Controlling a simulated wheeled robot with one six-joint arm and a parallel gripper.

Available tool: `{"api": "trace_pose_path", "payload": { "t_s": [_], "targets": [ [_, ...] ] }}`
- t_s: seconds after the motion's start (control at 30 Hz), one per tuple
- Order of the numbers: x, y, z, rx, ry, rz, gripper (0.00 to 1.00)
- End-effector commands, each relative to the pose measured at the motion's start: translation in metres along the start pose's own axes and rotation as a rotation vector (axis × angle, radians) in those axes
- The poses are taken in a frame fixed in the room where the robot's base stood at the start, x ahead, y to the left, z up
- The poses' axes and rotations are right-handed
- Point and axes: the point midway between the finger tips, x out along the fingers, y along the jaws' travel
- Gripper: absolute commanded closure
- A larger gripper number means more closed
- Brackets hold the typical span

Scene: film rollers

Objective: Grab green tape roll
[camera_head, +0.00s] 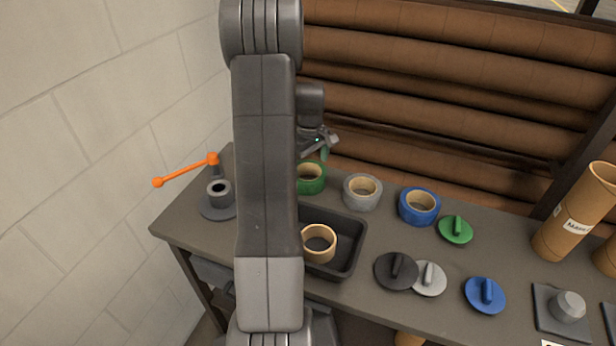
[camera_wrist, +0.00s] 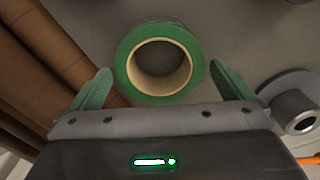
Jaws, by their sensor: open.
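The green tape roll (camera_head: 312,178) lies flat on the grey table, partly hidden behind my arm in the head view. In the wrist view the green tape roll (camera_wrist: 124,62) sits ahead of my gripper (camera_wrist: 161,82), with its round cardboard core visible. The two green fingers are spread wide, one on each side of the roll's near part, and nothing is held. In the head view my gripper (camera_head: 320,145) is just above and behind the roll. I cannot tell its exact height above the table.
A grey tape roll (camera_head: 362,192) and a blue tape roll (camera_head: 419,206) lie to the right. A black tray (camera_head: 345,262) holds a tan roll (camera_head: 319,243). A grey spindle with an orange crank (camera_head: 185,170) stands left. Stacked brown rolls (camera_head: 450,90) fill the back.

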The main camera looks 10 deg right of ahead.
Motion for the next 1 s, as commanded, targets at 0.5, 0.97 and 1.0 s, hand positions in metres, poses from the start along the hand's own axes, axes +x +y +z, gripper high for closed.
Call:
{"api": "trace_pose_path", "payload": {
  "t_s": [0.5,0.97,1.0],
  "targets": [
    [0.052,0.002,-0.009,0.000,-0.001,-0.001,0.00],
    [0.054,0.002,-0.009,0.000,0.001,0.001,0.36],
    [0.054,0.002,-0.009,0.000,0.001,0.001,0.36]
  ]
}}
